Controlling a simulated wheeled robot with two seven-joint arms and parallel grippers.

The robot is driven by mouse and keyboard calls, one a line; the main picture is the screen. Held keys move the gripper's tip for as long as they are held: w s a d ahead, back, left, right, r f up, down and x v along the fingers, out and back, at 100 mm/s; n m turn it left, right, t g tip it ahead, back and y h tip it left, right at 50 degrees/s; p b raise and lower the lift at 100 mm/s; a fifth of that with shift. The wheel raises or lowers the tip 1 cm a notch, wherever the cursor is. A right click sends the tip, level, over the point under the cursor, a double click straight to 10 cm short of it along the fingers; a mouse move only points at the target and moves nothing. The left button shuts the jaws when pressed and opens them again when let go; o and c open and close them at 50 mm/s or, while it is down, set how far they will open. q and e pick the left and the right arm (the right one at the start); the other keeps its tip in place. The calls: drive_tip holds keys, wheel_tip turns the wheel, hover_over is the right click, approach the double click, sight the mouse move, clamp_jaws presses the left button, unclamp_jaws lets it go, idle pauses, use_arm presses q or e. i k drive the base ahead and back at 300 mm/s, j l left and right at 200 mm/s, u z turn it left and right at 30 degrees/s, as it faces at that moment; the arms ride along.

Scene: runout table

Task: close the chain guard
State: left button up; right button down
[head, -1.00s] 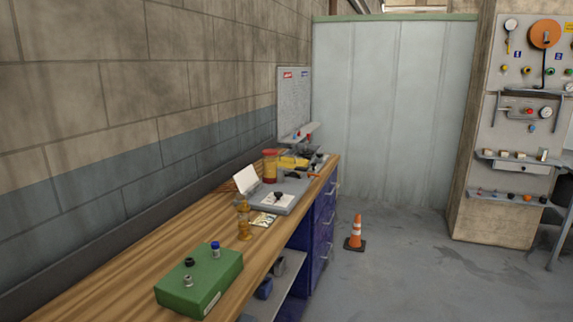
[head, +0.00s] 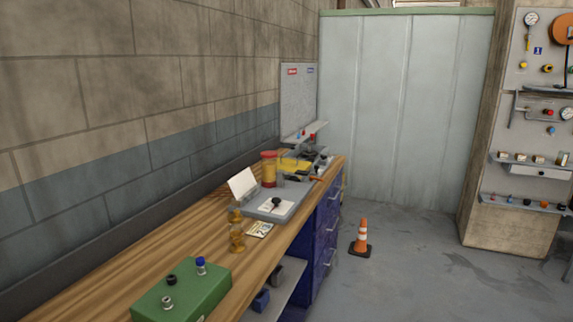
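I cannot make out a chain guard for certain in the head view. A flat grey unit (head: 291,197) lies on the wooden bench, with a white panel (head: 242,184) standing tilted up at its left side. A small dark knob (head: 276,202) shows on the unit's top. Whether this is the guard, I cannot tell. Neither of my grippers is in view.
The wooden bench (head: 128,268) runs along the left wall. It carries a green box (head: 190,293), amber bottles (head: 237,238), a red-capped jar (head: 268,170) and a yellow item (head: 293,166). An orange cone (head: 362,236) stands on otherwise open floor right of the blue drawers (head: 325,225).

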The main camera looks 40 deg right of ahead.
sight(289, 164)
drive_tip(key=i+l+u, duration=0.1)
drive_tip(key=l, duration=0.4)
drive_tip(key=i+l+u, duration=0.1)
drive_tip(key=i+l, duration=0.15)
drive_tip(key=l, duration=0.3)
drive_tip(key=i+l+u, duration=0.1)
drive_tip(key=l, duration=0.4)
drive_tip(key=i+l+u, duration=0.1)
drive_tip(key=l, duration=0.45)
drive_tip(key=i+l+u, duration=0.1)
drive_tip(key=l, duration=0.5)
drive_tip(key=i+l+u, duration=0.1)
drive_tip(key=l, duration=0.45)
drive_tip(key=i, duration=0.1)
